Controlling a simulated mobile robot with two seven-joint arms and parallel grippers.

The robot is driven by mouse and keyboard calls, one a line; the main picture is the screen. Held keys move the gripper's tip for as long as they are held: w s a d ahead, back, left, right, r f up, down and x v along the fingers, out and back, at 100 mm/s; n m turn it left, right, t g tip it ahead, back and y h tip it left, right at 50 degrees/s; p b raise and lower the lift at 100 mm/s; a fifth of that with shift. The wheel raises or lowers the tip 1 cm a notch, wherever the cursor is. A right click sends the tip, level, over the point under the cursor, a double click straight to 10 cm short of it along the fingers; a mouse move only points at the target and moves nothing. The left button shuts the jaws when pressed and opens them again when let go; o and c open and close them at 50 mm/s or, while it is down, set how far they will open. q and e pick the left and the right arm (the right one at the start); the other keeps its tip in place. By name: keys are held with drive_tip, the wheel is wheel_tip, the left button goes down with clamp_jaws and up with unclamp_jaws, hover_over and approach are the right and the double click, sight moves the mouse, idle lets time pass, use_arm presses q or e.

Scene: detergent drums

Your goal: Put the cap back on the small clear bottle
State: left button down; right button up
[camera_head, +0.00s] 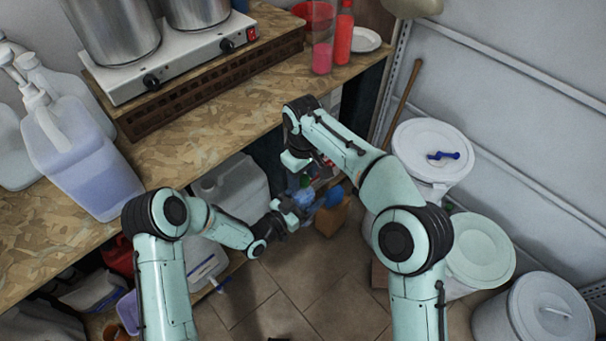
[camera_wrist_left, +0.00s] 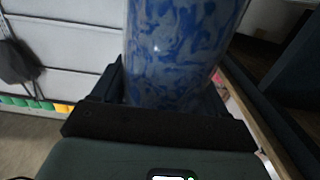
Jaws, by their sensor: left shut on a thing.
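My left gripper (camera_head: 296,212) is low in front of the workbench, in the middle of the head view. It is shut on a glossy bottle with a mottled blue and pale pattern. The bottle (camera_wrist_left: 180,55) stands between the dark fingers in the left wrist view; its top is cut off there. In the head view the bottle (camera_head: 304,198) shows as a small blue shape. My right gripper (camera_head: 303,178) is just above it, mostly hidden by its own wrist. I cannot make out its fingers or a cap in it.
A workbench (camera_head: 200,125) runs along the left, with a hot plate (camera_head: 175,62) and pots. White drums with lids (camera_head: 433,150) stand at the right; a blue tool lies on one lid. Another blue object (camera_head: 335,196) shows beyond the bottle. Tiled floor (camera_head: 310,285) is free between.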

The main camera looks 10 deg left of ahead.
drive_tip(key=shift+o, duration=0.4)
wheel_tip(320, 180, up, 12)
idle(0.5)
idle(0.6)
